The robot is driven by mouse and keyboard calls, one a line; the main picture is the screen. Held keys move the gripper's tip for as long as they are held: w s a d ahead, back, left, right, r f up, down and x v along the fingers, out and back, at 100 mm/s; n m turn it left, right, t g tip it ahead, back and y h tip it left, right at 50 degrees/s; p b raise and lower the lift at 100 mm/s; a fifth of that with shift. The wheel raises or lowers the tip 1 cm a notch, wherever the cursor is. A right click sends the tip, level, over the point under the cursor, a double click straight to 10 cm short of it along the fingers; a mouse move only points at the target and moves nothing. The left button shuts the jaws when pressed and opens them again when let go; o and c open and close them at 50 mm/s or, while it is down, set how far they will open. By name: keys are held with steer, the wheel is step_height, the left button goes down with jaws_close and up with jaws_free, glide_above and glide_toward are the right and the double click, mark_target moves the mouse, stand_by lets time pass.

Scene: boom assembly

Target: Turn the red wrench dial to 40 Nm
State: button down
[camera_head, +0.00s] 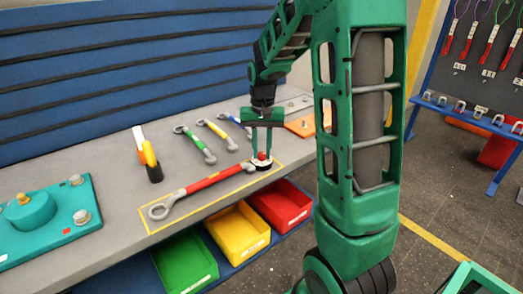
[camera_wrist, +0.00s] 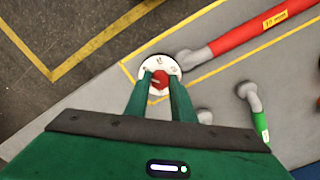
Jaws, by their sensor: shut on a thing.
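The red wrench (camera_head: 214,179) lies flat on the grey bench inside a yellow outline; its red handle also shows in the wrist view (camera_wrist: 247,31). At its right end is a round white dial (camera_head: 264,166) with a red knob in the middle. In the wrist view the white dial face (camera_wrist: 161,61) surrounds the red knob (camera_wrist: 158,80). My gripper (camera_wrist: 159,86) points down at the dial, its two green fingers on either side of the knob and shut on it. The dial's marks are too small to read, and the fingers hide part of its face.
Green (camera_head: 197,145), yellow (camera_head: 218,133) and blue-handled wrenches lie behind. Green, yellow and red bins (camera_head: 283,204) sit below the bench's front edge.

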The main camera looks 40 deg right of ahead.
mark_target(262, 154)
steer(key=shift+m, duration=0.6)
steer(key=c, duration=1.5)
jaws_free()
steer(key=shift+r, duration=0.25)
step_height(262, 154, up, 10)
steer(key=shift+w+r, duration=0.1)
steer(key=s+f, duration=0.2)
steer(key=s, duration=0.7)
steer(key=s+a+f+n, duration=0.1)
steer(key=s, duration=0.8)
steer(key=s+a+f+n, duration=0.1)
steer(key=s+f, duration=0.1)
steer(key=s, duration=0.8)
steer(key=shift+a+f, duration=0.15)
steer(key=shift+f, duration=0.2)
